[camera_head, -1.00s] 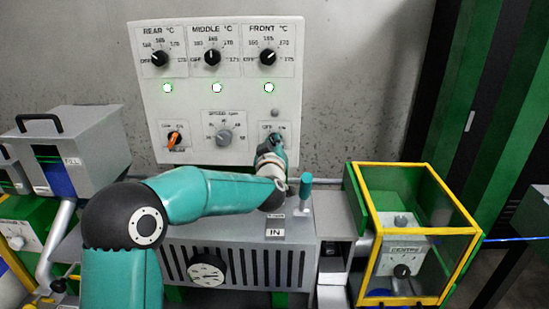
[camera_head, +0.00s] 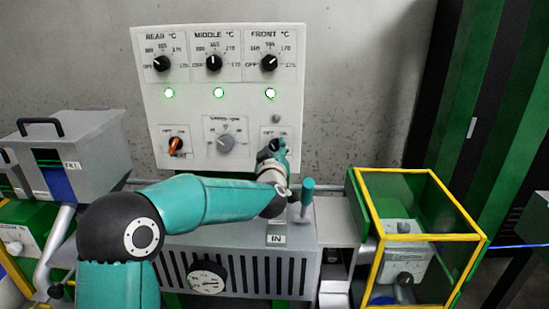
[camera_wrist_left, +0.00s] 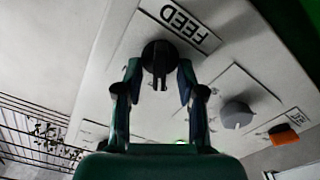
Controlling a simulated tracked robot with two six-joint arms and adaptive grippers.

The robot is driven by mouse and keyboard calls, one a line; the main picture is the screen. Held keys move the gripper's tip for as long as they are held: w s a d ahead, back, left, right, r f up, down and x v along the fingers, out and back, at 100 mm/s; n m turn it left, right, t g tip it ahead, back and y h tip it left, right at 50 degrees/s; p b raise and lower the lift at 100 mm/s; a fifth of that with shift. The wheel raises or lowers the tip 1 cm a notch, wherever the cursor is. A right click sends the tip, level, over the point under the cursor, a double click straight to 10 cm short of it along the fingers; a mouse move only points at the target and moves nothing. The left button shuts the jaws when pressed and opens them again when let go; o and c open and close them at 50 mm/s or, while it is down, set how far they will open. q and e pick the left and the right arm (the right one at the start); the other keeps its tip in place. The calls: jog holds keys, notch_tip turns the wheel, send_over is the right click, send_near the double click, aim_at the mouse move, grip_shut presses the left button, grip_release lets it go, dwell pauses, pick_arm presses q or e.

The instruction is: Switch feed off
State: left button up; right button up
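The black FEED knob (camera_wrist_left: 160,57) sits beside its FEED label in the left wrist view. Its pointer ridge faces toward my gripper side of the picture. My left gripper (camera_wrist_left: 160,78) has one finger on each side of the knob, and the fingertips appear to press its sides. In the head view my left gripper (camera_head: 276,150) reaches the lower right of the white control panel (camera_head: 193,110) and hides the knob and most of its label. My right gripper is not in view.
A grey speed dial (camera_head: 226,142) and an orange switch (camera_head: 176,145) sit left of my gripper. Three temperature knobs are above, with lit green lamps (camera_head: 270,93). A yellow-framed guard (camera_head: 365,205) is at right.

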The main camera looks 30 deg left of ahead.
pick_arm(q)
jog(key=v, duration=1.1)
jog(key=shift+s, duration=0.35)
jog(key=shift+d, duration=0.1)
